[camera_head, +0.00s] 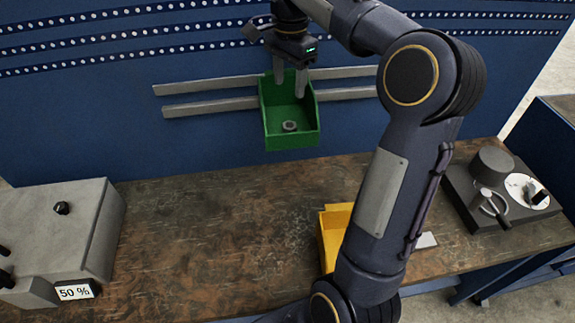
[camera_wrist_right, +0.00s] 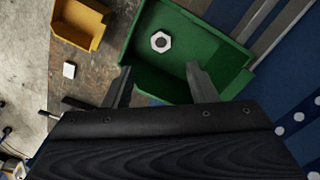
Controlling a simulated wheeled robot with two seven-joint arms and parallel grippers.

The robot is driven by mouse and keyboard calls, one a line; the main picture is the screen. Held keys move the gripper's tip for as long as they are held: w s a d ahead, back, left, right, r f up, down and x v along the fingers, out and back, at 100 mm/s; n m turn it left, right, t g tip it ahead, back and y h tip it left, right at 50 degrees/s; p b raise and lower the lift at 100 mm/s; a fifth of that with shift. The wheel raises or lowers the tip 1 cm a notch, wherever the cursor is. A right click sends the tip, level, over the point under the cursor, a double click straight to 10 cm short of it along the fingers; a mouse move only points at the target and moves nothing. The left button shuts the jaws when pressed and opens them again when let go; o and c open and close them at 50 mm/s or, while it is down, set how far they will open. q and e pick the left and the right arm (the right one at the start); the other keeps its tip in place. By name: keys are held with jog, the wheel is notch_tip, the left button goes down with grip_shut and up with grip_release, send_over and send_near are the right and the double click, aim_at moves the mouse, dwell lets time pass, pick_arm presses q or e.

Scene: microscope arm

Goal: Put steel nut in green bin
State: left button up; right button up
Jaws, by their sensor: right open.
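The steel nut (camera_head: 290,126) lies on the floor of the green bin (camera_head: 291,142), near its front. The bin hangs on the grey rails of the blue back wall. In the right wrist view the nut (camera_wrist_right: 160,42) shows as a light hexagonal ring inside the green bin (camera_wrist_right: 228,50). My right gripper (camera_head: 290,88) is above the back part of the bin, fingers pointing down. Its fingers (camera_wrist_right: 160,85) are apart, with nothing between them, and clear of the nut. My left gripper is not in view.
A yellow bin (camera_head: 332,235) stands on the brown workbench (camera_head: 210,230), partly hidden by my right arm. A grey box with a "50 %" label (camera_head: 75,292) is at left. A dark device with a round white plate (camera_head: 524,190) is at right. The bench middle is clear.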

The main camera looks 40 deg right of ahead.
jog(key=s+a+f+n+t+y, duration=0.2)
jog(key=s+a+f+n, duration=0.4)
jog(key=s, duration=0.5)
jog(key=s+a+f+n+t+y, duration=0.1)
jog(key=s+a+f+n+t, duration=0.2)
jog(key=s+a+n, duration=0.6)
notch_tip(320, 180, down, 3)
jog(key=s+a, duration=0.1)
jog(key=a, duration=0.1)
jog(key=shift+s+a+n+y, duration=0.35)
jog(key=shift+a+n+y, duration=0.05)
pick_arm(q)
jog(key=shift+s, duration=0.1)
pick_arm(e)
jog(key=shift+s, duration=0.1)
